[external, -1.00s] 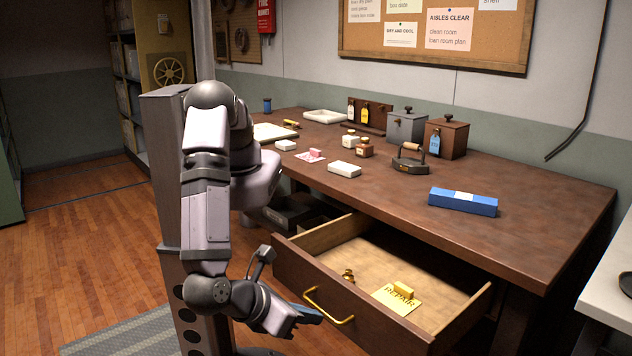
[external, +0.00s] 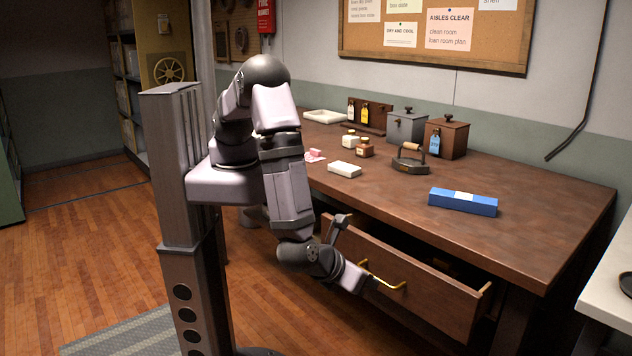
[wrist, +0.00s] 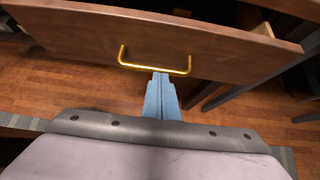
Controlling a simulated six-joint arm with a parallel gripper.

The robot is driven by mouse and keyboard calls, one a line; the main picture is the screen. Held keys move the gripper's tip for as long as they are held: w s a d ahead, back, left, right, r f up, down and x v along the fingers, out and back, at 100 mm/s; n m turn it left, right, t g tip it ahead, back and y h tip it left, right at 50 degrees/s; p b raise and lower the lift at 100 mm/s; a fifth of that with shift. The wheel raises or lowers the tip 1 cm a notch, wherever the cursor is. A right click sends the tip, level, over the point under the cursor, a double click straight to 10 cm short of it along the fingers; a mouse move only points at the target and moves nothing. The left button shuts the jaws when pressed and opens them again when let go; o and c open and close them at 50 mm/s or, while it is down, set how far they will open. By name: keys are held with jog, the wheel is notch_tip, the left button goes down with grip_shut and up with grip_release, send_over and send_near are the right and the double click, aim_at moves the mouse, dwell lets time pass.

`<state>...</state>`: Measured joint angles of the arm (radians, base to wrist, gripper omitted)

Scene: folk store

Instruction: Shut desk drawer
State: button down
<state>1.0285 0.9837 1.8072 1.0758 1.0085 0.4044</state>
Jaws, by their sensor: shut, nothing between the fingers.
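The desk drawer (external: 425,299) is brown wood with a brass bar handle (external: 385,277). It stands out from under the desk top by a small gap, and its inside is mostly hidden in shadow. In the wrist view the drawer front (wrist: 190,40) spans the top, with the brass handle (wrist: 155,62) across it.
The desk top (external: 540,220) holds a blue box (external: 463,202), an iron (external: 410,160), a white box (external: 344,169), small bottles and lidded boxes. A white table (external: 606,300) stands at the right. The wooden floor (external: 85,265) at left is open.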

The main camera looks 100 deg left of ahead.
aim_at(389, 277)
jog(key=w+a+b, duration=0.1)
jog(key=w+a, duration=0.5)
jog(key=shift+w+a, duration=0.35)
jog(key=shift+w+a+r, duration=0.1)
jog(key=shift+w+a, duration=0.1)
jog(key=shift+a, duration=0.05)
jog(key=shift+s+d, duration=0.25)
jog(key=shift+d, duration=0.1)
jog(key=s+d, duration=0.2)
jog(key=d, duration=0.1)
jog(key=shift+s+f+b, duration=0.3)
jog(key=shift+s+f, duration=0.1)
jog(key=b+v, duration=0.1)
jog(key=v, duration=0.8)
jog(key=shift+s+r, duration=0.2)
jog(key=shift+r, duration=0.05)
